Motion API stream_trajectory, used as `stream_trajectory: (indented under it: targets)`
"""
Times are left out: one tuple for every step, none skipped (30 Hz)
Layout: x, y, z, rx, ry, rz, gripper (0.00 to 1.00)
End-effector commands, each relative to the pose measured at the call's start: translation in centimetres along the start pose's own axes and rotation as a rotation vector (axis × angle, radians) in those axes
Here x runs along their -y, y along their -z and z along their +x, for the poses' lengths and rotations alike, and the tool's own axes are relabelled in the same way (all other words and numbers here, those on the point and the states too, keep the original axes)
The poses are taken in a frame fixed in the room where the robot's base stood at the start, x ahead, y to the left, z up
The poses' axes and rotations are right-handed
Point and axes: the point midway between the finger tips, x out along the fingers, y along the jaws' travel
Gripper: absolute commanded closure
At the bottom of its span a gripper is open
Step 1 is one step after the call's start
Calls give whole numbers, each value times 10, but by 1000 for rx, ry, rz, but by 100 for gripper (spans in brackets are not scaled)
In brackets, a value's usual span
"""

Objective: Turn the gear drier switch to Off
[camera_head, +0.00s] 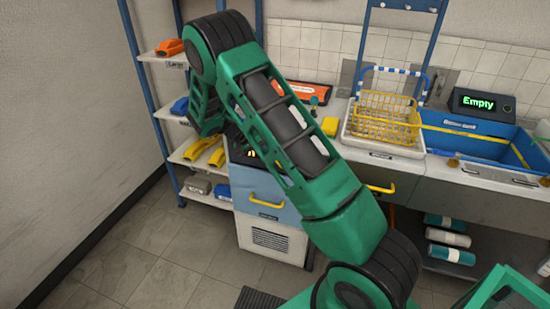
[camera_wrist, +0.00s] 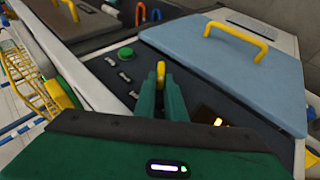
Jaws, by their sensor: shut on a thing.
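In the wrist view, a yellow switch knob (camera_wrist: 160,69) stands on a dark control panel (camera_wrist: 117,73). My gripper (camera_wrist: 161,82) has its two green fingers closed around the knob, one on each side. The knob's base and any position marks near it are hidden by the fingers. The drier's blue-grey lid (camera_wrist: 205,65) with a yellow handle (camera_wrist: 235,34) lies to the right of the panel. In the head view the drier's blue front (camera_head: 262,190) shows at lower left of the counter; my arm hides the gripper and the knob there.
A green button (camera_wrist: 125,53) sits on the panel near the knob. A yellow wire basket (camera_head: 384,117) and a blue sink (camera_head: 470,145) stand on the counter at right. Shelves (camera_head: 165,105) stand at left.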

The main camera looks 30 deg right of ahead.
Motion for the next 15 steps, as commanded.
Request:
stream_trajectory:
  targets:
    - [8,0,-4,-10,-17,-18,100]
    - [8,0,-4,-9,-35,-23,100]
    - [10,0,-4,-10,-55,-34,100]
    - [10,0,-4,-10,-70,-39,100]
    - [10,0,-4,-10,-84,-45,100]
    - [12,0,-4,-10,-100,-53,100]
    - [12,0,-4,-10,-112,-58,100]
    - [12,0,-4,-10,-123,-63,100]
    - [13,0,-4,-10,-136,-67,100]
    - [13,0,-4,-9,-144,-72,100]
    - [13,0,-4,-9,-152,-76,100]
    - [14,0,-4,-10,-162,-80,100]
    - [14,0,-4,-11,-168,-82,100]
    - [14,0,-4,-10,-173,-84,100]
    - [14,0,-4,-10,-179,-87,100]
